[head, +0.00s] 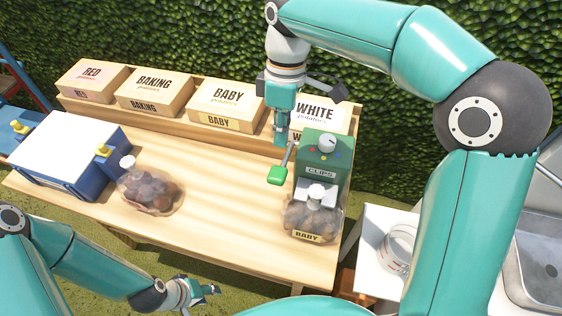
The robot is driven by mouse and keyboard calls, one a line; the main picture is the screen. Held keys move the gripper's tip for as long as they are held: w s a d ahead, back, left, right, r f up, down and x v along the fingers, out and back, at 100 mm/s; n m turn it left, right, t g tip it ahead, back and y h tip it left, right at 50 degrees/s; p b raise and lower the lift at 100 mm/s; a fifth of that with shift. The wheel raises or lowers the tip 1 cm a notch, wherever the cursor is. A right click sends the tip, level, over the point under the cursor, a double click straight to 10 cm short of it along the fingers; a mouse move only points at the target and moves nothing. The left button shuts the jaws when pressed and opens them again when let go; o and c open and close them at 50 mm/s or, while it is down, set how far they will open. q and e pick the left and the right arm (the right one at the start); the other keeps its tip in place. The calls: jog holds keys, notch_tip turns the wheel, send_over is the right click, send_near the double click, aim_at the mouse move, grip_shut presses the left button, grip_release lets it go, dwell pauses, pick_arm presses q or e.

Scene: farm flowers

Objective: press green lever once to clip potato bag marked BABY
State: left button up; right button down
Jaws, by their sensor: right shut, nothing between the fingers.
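The green clip machine (322,158) marked CLIPS stands at the right end of the wooden table. Its green lever (277,175) sticks out to the left, with the handle low. My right gripper (281,140) points down, shut and empty, just above and behind the lever handle. I cannot tell whether it touches the lever arm. My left gripper (208,290) is low at the front, off the table's front edge and away from the bag; its finger opening is unclear.
A second bag of potatoes (152,194) stands at the left beside a blue-and-white machine (68,150). Boxes marked RED (91,80), BAKING (154,92), BABY (226,104) and WHITE (335,116) line the back. The table's middle (225,200) is clear.

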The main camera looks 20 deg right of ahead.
aim_at(279, 173)
pick_arm(q)
jog(key=shift+s+r, duration=0.15)
pick_arm(e)
jog(key=x, duration=0.7)
jog(key=shift+s+f, duration=0.25)
jog(key=shift+f, duration=0.15)
